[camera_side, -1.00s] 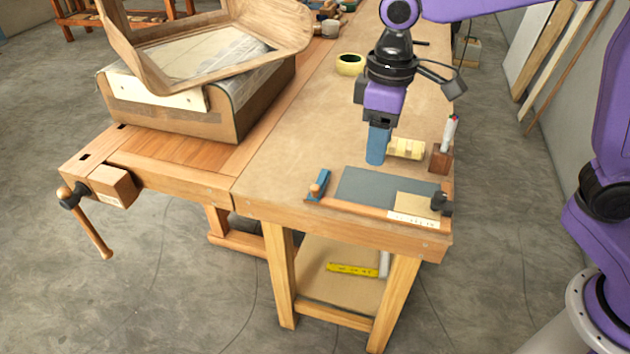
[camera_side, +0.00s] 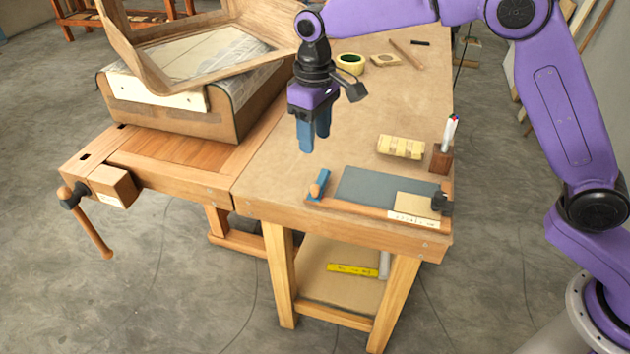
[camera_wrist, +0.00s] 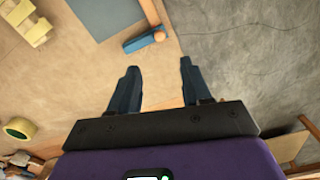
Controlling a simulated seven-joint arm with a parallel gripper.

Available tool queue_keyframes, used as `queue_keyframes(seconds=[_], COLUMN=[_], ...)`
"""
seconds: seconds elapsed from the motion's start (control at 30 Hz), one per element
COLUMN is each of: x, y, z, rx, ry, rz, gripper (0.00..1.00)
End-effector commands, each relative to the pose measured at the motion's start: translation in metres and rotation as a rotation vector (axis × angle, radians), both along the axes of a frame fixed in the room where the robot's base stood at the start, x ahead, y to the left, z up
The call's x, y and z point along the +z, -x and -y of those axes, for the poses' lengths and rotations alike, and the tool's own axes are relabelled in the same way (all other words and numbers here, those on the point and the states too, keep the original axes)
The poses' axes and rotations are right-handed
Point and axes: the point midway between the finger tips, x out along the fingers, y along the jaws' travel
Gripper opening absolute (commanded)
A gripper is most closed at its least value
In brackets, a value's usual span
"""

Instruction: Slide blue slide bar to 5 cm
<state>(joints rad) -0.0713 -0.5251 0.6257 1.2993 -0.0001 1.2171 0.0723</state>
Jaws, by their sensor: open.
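The blue slide bar (camera_side: 320,185) with a round wooden knob (camera_side: 315,191) sits at the left end of a wooden rail (camera_side: 362,208) along the bench's front edge. It also shows in the wrist view (camera_wrist: 140,43), its knob toward the right. A grey mat (camera_side: 375,186) lies right of the bar, and a white scale strip (camera_side: 412,219) is at the rail's right end. My gripper (camera_side: 313,150) points down above the bench, behind the bar and apart from it. Its blue fingers are open and empty, seen in the wrist view (camera_wrist: 157,72).
A pale yellow ribbed block (camera_side: 401,147) and a pen holder (camera_side: 441,158) stand behind the mat. A black knob (camera_side: 441,203) is at the rail's right end. A large cardboard box (camera_side: 170,117) with a wooden form stands left. Bench surface around my gripper is clear.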

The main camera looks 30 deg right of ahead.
Motion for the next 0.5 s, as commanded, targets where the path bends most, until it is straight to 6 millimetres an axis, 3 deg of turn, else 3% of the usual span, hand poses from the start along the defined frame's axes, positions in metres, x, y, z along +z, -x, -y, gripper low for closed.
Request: queue_keyframes(seconds=[0.5], x=[-0.097], y=[0.001], z=[0.001], rx=[0.0], ry=[0.002], rz=[-0.003], gripper=[0.48])
